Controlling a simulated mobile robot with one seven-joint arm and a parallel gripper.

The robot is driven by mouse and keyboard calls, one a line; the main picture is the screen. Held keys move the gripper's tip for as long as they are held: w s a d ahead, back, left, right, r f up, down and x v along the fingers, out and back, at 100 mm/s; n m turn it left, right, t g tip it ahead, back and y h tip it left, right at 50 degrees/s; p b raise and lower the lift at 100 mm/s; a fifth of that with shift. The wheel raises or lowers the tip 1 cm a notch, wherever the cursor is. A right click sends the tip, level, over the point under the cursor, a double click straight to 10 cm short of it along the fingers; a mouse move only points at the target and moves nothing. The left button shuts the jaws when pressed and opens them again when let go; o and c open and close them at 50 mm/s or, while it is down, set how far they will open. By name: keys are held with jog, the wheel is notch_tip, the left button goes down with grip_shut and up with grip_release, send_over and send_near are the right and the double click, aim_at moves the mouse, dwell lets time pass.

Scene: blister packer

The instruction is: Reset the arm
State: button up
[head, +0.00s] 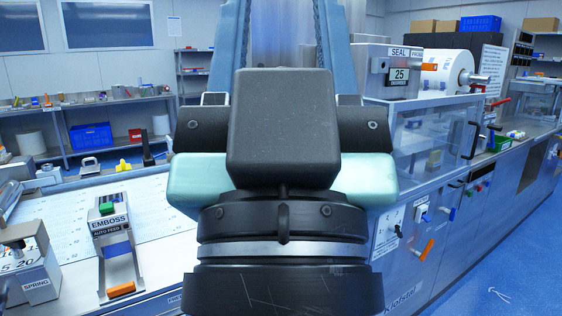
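A large black block on a black collar with a silver ring, which looks like the end of my arm (282,135), fills the middle of the head view close to the camera. Black side pieces with bolts and pale green parts show on both sides of it. I cannot make out fingertips, so I cannot tell whether my gripper is open or shut. Nothing held can be seen. The blister packer's clear-covered body (425,140) and white front panel stand at the right, partly hidden behind my arm.
An emboss unit (110,225) and a spring device (30,275) sit at the left on the light worktop (160,215). Shelves with a blue crate (91,136) stand behind. A white roll (448,70) sits on the machine.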

notch_tip(320, 180, up, 16)
jog(key=p, duration=1.3)
jog(key=shift+f, duration=0.25)
